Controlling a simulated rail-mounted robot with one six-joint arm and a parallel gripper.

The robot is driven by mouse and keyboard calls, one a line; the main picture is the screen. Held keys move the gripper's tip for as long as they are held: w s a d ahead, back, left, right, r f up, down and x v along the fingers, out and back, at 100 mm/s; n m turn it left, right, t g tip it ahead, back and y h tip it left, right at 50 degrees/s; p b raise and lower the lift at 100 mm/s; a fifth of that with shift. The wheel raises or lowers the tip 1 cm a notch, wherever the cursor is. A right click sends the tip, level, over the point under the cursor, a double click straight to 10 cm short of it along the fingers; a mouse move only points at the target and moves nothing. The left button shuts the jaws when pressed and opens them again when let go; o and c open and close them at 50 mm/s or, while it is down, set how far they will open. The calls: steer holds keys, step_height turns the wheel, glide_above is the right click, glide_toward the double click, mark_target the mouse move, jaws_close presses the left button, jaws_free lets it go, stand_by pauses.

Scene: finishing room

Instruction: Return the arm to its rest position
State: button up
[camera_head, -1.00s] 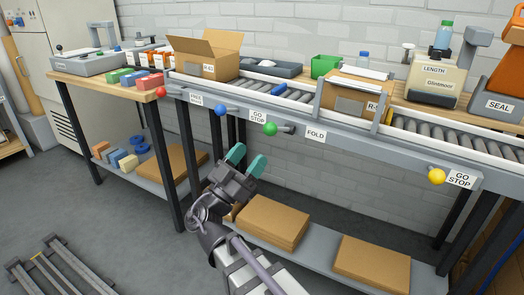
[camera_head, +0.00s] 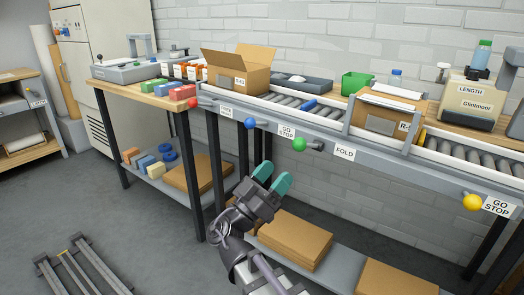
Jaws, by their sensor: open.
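My gripper (camera_head: 272,178) is in the lower middle of the head view, with teal fingertips. Its two fingers stand apart and nothing is between them. It is in front of and below the conveyor's front rail, above the lower shelf with flat cardboard. My arm reaches up to it from the bottom edge of the picture. No contact with the bench or the shelf can be made out.
The conveyor (camera_head: 330,124) carries an open carton (camera_head: 238,77) and a second carton (camera_head: 379,121) at the fold station. Red, blue, green (camera_head: 299,144) and yellow (camera_head: 472,202) knobs stick out in front. Flat cardboard (camera_head: 295,240) lies below.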

steer(key=s+d+f+n+g+y+p, duration=0.1)
steer(key=s+d+f+n+g+y, duration=0.2)
steer(key=f+g+y, duration=0.35)
steer(key=s+d+f+n+g+y, duration=0.2)
steer(key=d+f+n+g+y, duration=0.15)
steer(key=f+y, duration=0.6)
steer(key=s+d+f+n+g+y+p, duration=0.1)
steer(key=s+d+f+n+g+y, duration=0.3)
steer(key=f, duration=0.6)
step_height(320, 180, up, 38)
steer(key=w+y+p, duration=0.1)
steer(key=p, duration=3.6)
steer(key=shift+a, duration=0.45)
